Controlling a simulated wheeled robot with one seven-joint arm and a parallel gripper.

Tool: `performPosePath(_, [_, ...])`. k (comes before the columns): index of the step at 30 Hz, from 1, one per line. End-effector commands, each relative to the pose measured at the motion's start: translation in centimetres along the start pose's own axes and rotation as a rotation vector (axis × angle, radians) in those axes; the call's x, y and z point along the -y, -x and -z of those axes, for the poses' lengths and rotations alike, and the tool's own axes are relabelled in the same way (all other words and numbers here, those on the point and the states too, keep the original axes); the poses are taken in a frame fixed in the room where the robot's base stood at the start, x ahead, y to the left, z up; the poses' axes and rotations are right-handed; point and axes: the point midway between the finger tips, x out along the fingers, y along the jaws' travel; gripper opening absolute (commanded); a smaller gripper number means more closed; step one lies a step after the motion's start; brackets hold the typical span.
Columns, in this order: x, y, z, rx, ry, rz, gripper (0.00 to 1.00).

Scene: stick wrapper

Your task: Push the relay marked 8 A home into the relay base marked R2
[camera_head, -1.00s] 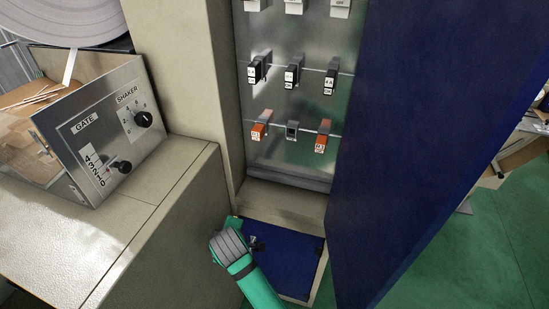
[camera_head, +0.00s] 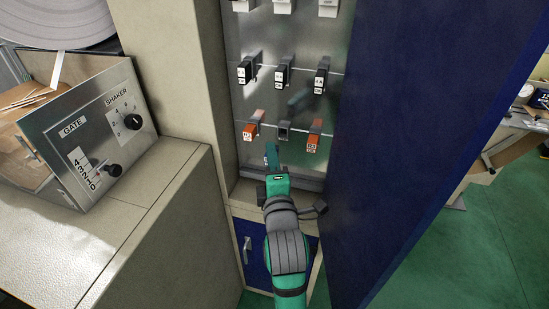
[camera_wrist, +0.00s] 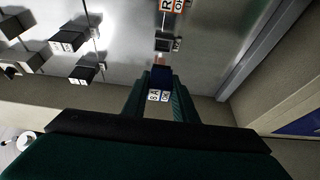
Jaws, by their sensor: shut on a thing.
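My gripper (camera_wrist: 159,100) is shut on a dark blue relay (camera_wrist: 161,75) in the wrist view. White labels on the relay's near face read 8 A and, less clearly, OK. An empty dark relay base (camera_wrist: 166,44) lies just ahead of the relay, with a gap between them; the small mark beside it is too small to read. In the head view this base (camera_head: 284,130) is between two orange relays in the lower row. My gripper (camera_head: 271,158) is below and slightly left of it there, and the held relay cannot be made out clearly.
Orange relays (camera_head: 250,132) and (camera_head: 313,136) flank the empty base. Black relays (camera_head: 283,73) fill the row above. The blue cabinet door (camera_head: 385,120) stands open at right. A beige cabinet with a control panel (camera_head: 95,135) is at left.

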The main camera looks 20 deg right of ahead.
Motion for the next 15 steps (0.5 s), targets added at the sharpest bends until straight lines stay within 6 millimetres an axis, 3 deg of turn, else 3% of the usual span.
performPosePath(15, [0.00, -0.46, -0.35, 0.005, 0.001, 0.000, 0.04])
